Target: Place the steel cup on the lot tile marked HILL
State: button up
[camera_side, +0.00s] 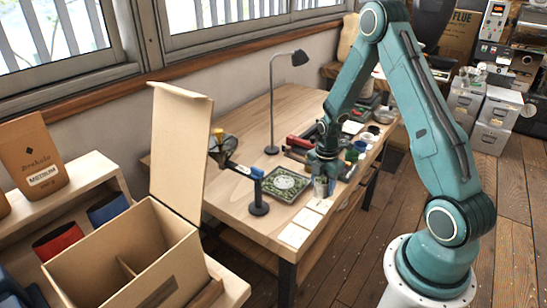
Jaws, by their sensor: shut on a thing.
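My gripper (322,178) is low over the right part of the wooden table, its fingers pointing down. It is shut on the small grey steel cup (320,188), which is partly hidden by the fingers. Several pale lot tiles lie in a row along the table's front edge: a near one (294,236), a middle one (307,218) and a far one (320,205) just below the cup in the picture. Their markings are too small to read, so I cannot tell which is HILL. Whether the cup touches the surface is unclear.
A dark square tray (286,184) with green contents lies left of my gripper. A small stand with a blue part (258,190) is left of it, and a black lamp (273,110) stands behind. A green cup (352,155) and other items crowd the right. An open box (125,265) stands at front left.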

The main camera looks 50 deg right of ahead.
aim_at(322, 193)
jog(key=shift+f, duration=0.1)
jog(key=shift+f, duration=1.8)
jog(key=shift+f, duration=0.15)
jog(key=o, duration=1.1)
jog(key=shift+r, duration=6.15)
